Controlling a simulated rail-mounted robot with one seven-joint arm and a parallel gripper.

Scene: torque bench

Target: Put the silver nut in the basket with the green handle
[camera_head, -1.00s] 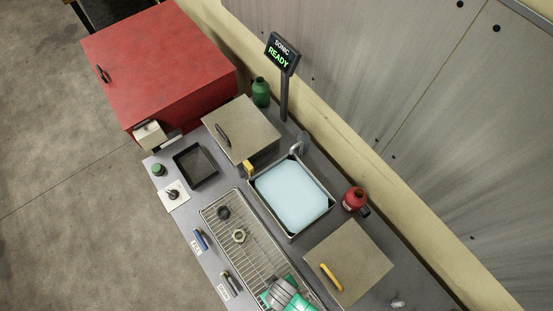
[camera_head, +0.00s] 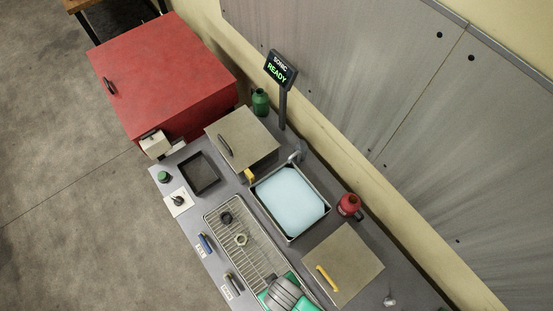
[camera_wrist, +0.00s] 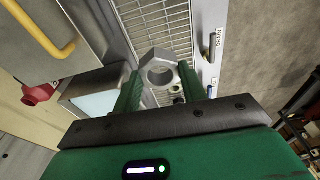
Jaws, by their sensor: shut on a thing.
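My gripper (camera_wrist: 160,78) has two green fingers and is shut on a large silver hex nut (camera_wrist: 159,69), which shows between the fingertips in the wrist view. The nut is held in front of the wire rack (camera_wrist: 150,18); I cannot tell its height. In the head view, the green and grey end of my arm covers the rack's near end, and the held nut is hidden. A dark nut (camera_head: 226,217) and a pale brassy nut (camera_head: 241,239) lie on the rack. I cannot make out a basket with a green handle.
A basin of pale blue liquid (camera_head: 290,199) stands beside the rack. A yellow-handled box (camera_head: 343,262), a dark-handled box (camera_head: 243,136), a red bottle (camera_head: 349,205) and a green bottle (camera_head: 260,102) are around it. A black tray (camera_head: 198,173) stands farther off.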

